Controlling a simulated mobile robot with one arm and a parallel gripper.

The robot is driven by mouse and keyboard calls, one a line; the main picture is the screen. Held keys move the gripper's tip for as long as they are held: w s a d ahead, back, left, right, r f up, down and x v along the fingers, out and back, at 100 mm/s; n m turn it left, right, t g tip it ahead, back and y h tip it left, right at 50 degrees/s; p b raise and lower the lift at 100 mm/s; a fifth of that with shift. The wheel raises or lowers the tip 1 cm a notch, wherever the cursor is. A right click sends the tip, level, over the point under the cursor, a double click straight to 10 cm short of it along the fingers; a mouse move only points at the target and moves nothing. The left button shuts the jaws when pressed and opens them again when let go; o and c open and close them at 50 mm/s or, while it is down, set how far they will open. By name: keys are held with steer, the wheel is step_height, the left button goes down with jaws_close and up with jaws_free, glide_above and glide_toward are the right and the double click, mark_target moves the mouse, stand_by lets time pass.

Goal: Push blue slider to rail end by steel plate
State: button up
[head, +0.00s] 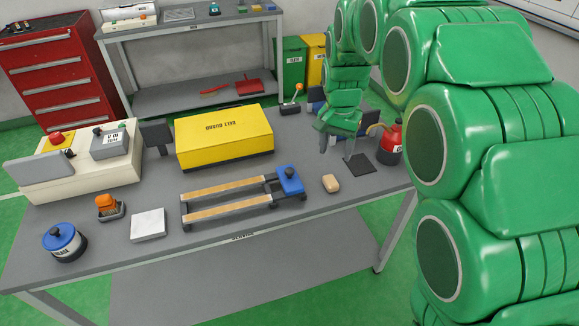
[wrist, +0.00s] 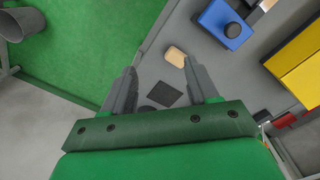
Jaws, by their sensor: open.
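The blue slider (head: 290,181), with a dark round knob, sits at the right end of a two-bar rail (head: 225,207) with tan strips on top. It also shows in the wrist view (wrist: 219,24) at the upper right. The steel plate (head: 148,225), a pale square, lies on the table just left of the rail's left end. My gripper (head: 337,150) is open and empty above the table, right of and behind the slider, apart from it. In the wrist view my gripper (wrist: 160,74) shows its two fingers spread, with the slider beyond the right finger. The steel plate is outside the wrist view.
A tan block (head: 331,183) lies right of the slider. A dark pad (head: 360,165) and red bottle (head: 391,142) stand farther right. The yellow belt guard box (head: 225,138) is behind the rail. A blue tin (head: 65,243) and orange brush (head: 109,206) are at left.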

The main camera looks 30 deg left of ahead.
glide_above(289, 170)
step_height(289, 170, down, 7)
steer(key=shift+r, duration=0.2)
steer(key=shift+f, duration=3.9)
steer(key=shift+r, duration=0.1)
jaws_close()
